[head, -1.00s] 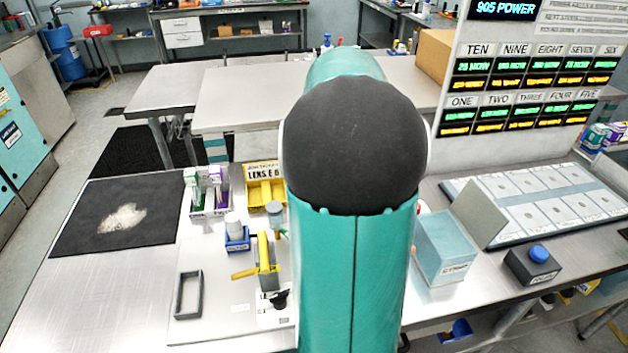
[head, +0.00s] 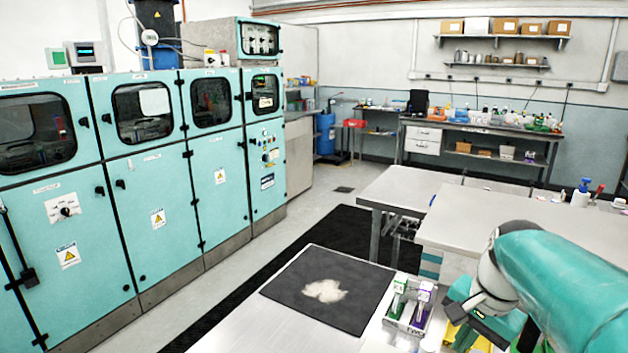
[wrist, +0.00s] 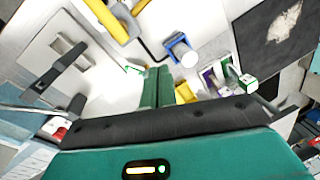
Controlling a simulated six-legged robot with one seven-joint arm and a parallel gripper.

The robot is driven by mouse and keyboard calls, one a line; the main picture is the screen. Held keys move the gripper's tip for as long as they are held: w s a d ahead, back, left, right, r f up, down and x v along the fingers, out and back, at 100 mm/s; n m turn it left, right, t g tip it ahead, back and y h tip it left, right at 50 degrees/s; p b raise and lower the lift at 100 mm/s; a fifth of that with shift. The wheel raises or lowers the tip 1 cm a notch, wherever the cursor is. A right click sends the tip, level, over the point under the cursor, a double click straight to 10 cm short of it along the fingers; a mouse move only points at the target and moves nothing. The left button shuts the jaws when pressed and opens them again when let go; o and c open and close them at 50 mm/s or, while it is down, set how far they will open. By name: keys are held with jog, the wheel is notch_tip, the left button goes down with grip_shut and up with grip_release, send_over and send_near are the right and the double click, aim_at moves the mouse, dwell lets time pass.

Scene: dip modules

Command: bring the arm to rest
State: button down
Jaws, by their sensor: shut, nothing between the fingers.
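My teal arm comes in at the lower right of the head view and bends down at a grey joint. The wrist view also shows a blue holder (wrist: 180,50) with a white-topped item, and a yellow bin (wrist: 185,93).
A black mat (head: 285,287) with a pale heap lies on the bench left of the arm. Teal cabinets (head: 155,190) line the left. Grey tables (head: 400,188) stand behind.

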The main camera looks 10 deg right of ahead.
jog(key=s+a+n+t+h, duration=0.1)
jog(key=s+a+n+t, duration=0.2)
jog(key=s+a+n, duration=0.3)
jog(key=a+n, duration=0.5)
jog(key=a, duration=0.5)
jog(key=shift+f, duration=0.25)
jog(key=c, duration=1.9)
grip_release()
jog(key=shift+s+a+n+t, duration=0.1)
jog(key=shift+a+n+t, duration=0.1)
jog(key=shift+n+t, duration=0.1)
jog(key=shift+c, duration=0.2)
jog(key=o, duration=0.4)
jog(key=shift+f, duration=0.1)
jog(key=shift+o, duration=0.3)
